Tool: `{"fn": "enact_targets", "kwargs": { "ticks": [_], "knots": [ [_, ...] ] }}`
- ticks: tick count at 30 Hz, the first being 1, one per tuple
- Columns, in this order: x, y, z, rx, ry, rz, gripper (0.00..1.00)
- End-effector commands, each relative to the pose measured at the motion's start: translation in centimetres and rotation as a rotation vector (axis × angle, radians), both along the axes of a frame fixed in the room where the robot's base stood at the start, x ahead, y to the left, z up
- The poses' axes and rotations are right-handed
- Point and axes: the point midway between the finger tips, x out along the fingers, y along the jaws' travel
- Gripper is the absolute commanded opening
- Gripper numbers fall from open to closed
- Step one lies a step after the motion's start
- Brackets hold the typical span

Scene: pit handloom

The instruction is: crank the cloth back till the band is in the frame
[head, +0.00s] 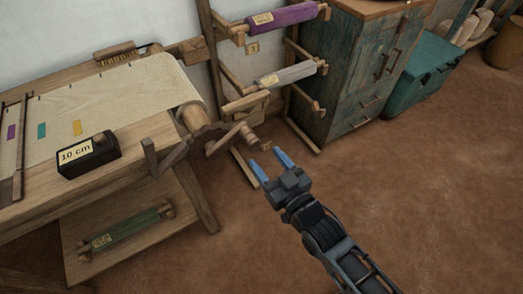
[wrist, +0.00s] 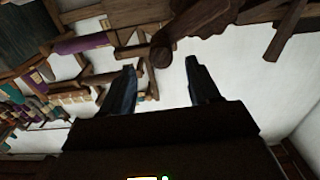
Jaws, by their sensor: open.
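The cream cloth (head: 110,95) lies over the loom and winds onto a wooden roller at its right end. Purple (head: 11,132), teal (head: 41,130) and yellow (head: 77,127) bands show on it at the left. A dark wooden frame (head: 18,160) crosses the cloth at the left edge. The wooden crank (head: 238,134) sticks out at the roller's right end. My gripper (head: 267,158) is open and empty, just below and right of the crank. In the wrist view, a rounded wooden end (wrist: 161,54), seemingly the crank's grip, appears between or beyond the open fingers; contact cannot be told.
A dark block marked 10 cm (head: 88,155) sits on the loom's front beam. A rack with purple (head: 282,18) and grey (head: 287,75) rolls stands behind the crank. A green roll (head: 125,229) lies on the lower shelf. A blue cabinet (head: 345,75) stands further right.

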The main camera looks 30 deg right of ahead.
Motion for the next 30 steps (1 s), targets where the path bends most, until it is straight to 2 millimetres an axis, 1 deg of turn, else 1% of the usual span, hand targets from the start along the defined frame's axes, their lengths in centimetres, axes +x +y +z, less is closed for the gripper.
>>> {"fn": "enact_targets", "kwargs": {
  "ticks": [5,13,18,22,30],
  "knots": [
    [1.6,0.0,0.1,0.000,-0.005,0.000,0.61],
    [5.6,0.0,0.2,0.000,-0.005,0.000,0.61],
    [7.4,0.0,0.0,0.000,-0.003,0.000,0.61],
    [8.2,0.0,0.0,0.000,-0.003,0.000,0.61],
    [8.3,0.0,0.0,0.000,-0.003,0.000,0.61]
  ]
}}
